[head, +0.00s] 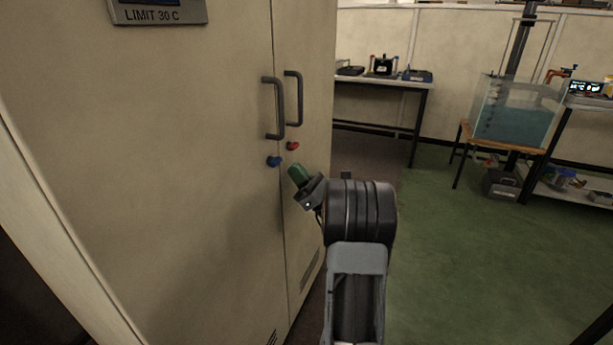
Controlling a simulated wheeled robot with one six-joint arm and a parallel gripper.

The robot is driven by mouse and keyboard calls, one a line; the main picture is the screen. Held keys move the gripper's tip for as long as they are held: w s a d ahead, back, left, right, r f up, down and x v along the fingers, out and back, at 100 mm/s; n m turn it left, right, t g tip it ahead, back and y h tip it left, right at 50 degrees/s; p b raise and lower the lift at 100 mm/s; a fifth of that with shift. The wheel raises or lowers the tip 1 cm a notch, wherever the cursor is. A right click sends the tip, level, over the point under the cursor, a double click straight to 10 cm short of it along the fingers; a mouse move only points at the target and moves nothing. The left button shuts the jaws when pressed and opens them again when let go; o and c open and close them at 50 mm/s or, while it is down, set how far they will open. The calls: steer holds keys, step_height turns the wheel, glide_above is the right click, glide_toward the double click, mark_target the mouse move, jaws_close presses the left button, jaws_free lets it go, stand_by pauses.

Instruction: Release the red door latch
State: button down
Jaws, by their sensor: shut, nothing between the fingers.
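The red latch (293,146) is a small knob on the right door (304,190) of a tall beige cabinet, below that door's dark handle. A blue latch (273,161) sits on the left door (200,180), just left of the seam. My gripper (298,174) has green fingertips and is shut and empty. In the picture it is just below the red latch and right of the blue one. I cannot tell how far it is from the door surface. Both doors look closed.
Two dark vertical handles (274,108) stand out above the latches. Behind on the right are a bench with devices (385,82) and a water tank (513,112) on a wooden stand.

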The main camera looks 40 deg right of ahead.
mark_target(288, 151)
steer(key=shift+s+r, duration=0.1)
steer(key=shift+r, duration=1.5)
steer(key=shift+d, duration=0.1)
steer(key=shift+r, duration=0.1)
